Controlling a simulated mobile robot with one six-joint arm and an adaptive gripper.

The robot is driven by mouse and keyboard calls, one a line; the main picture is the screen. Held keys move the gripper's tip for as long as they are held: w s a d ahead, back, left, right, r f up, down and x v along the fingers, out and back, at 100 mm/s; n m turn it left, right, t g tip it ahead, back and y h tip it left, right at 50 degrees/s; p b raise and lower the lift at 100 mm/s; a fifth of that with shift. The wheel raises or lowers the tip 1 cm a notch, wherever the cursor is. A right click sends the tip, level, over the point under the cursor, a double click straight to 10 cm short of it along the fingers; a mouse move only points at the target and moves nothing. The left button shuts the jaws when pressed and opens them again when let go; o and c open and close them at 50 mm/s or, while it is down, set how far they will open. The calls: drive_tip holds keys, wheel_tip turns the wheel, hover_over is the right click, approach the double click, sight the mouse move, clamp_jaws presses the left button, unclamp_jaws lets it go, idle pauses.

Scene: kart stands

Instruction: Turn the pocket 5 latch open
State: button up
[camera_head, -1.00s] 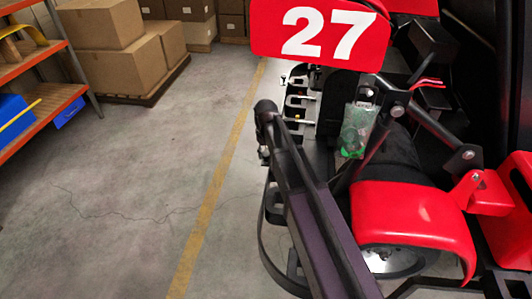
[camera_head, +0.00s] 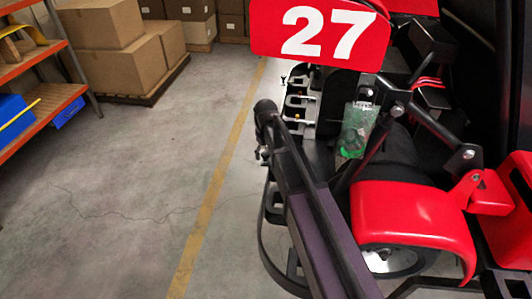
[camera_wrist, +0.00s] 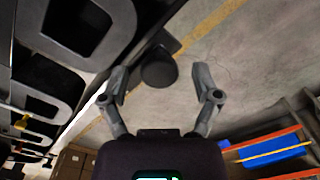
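My gripper (camera_wrist: 162,85) is open in the wrist view, with its two grey fingers wide apart. A dark, round-ended knob (camera_wrist: 159,70) shows between the fingertips. No finger visibly touches it. Dark pocket frames (camera_wrist: 55,50) with open slots lie left of the fingers. No number is readable, so I cannot tell which is pocket 5 or whether the knob is its latch. In the head view, the row of pockets with pale metal pieces (camera_head: 298,102) stands beyond my arm, below the number 27 plate (camera_head: 320,33). My arm hides the gripper's fingertips there.
A red kart guard (camera_head: 412,220) and dark bars lie right of my arm. A clear bag with green contents (camera_head: 355,130) hangs beside the pockets. Floor with a yellow line (camera_head: 215,190) is clear to the left. A shelf (camera_head: 50,105) and boxes (camera_head: 105,65) stand farther off.

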drive_tip(key=shift+m, duration=0.4)
